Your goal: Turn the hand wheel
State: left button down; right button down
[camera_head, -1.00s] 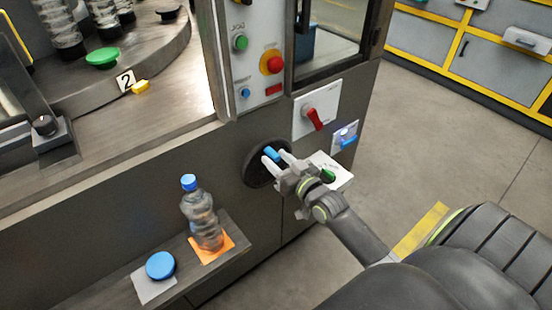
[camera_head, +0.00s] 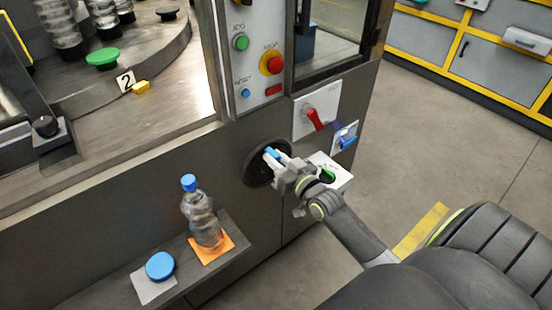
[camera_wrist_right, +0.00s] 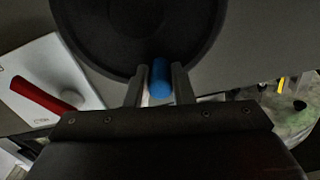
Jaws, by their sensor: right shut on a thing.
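The black hand wheel (camera_head: 256,172) is on the dark front panel of the machine, left of the red switch. Its blue handle (camera_head: 272,154) stands out from the wheel's face. My right gripper (camera_head: 275,157) is at the wheel, shut on the blue handle. In the right wrist view the blue handle (camera_wrist_right: 160,77) sits between the two fingers of the right gripper (camera_wrist_right: 159,84), with the dark disc of the wheel (camera_wrist_right: 140,35) behind it. My left gripper is not in view.
A red rotary switch (camera_head: 313,118) on a white plate is just above right of the wheel. A blue-lit device (camera_head: 346,137) is further right. A shelf at lower left holds a bottle (camera_head: 203,220) and a blue round lid (camera_head: 160,266). Buttons, including a red one (camera_head: 271,63), are above.

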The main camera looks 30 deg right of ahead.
jog(key=shift+d+m, duration=0.1)
jog(key=shift+m, duration=0.3)
jog(key=shift+d, duration=0.1)
jog(key=c, duration=1.3)
grip_release()
jog(key=shift+d, duration=0.1)
jog(key=shift+o, duration=0.2)
jog(key=s+d, duration=0.1)
jog(key=s, duration=1.6)
jog(key=shift+s+d, duration=0.15)
jog(key=shift+s, duration=0.05)
